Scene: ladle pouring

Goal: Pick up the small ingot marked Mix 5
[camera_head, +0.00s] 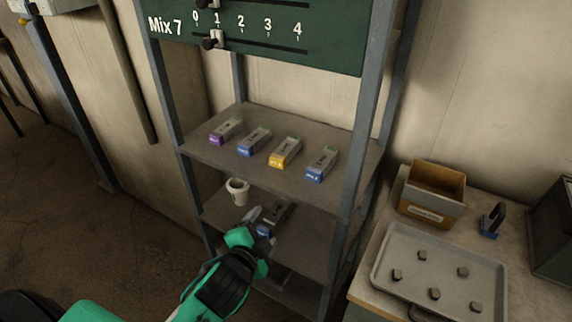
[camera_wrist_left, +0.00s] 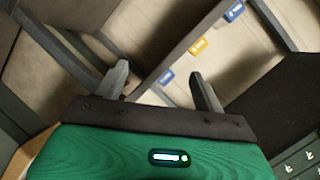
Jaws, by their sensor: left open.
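Several grey ingot-like blocks with coloured ends stand in a row on the upper shelf: purple (camera_head: 226,131), blue (camera_head: 254,141), yellow (camera_head: 285,152) and blue (camera_head: 322,163). Their markings are too small to read, so I cannot tell which is Mix 5. Another dark block with a blue end (camera_head: 280,216) lies on the lower shelf, partly hidden by my left gripper (camera_head: 261,227). That gripper is open at the lower shelf's front. In the left wrist view nothing is between its fingers (camera_wrist_left: 161,84); coloured block ends, one yellow (camera_wrist_left: 198,46), show beyond. My right gripper is not in view.
A white cup (camera_head: 237,190) stands left on the lower shelf. The rack's posts (camera_head: 357,120) flank the shelves, with a Mix 7 board (camera_head: 262,48) above. At right, a table bears a tray (camera_head: 392,248) of small dark pieces and a cardboard box (camera_head: 432,193).

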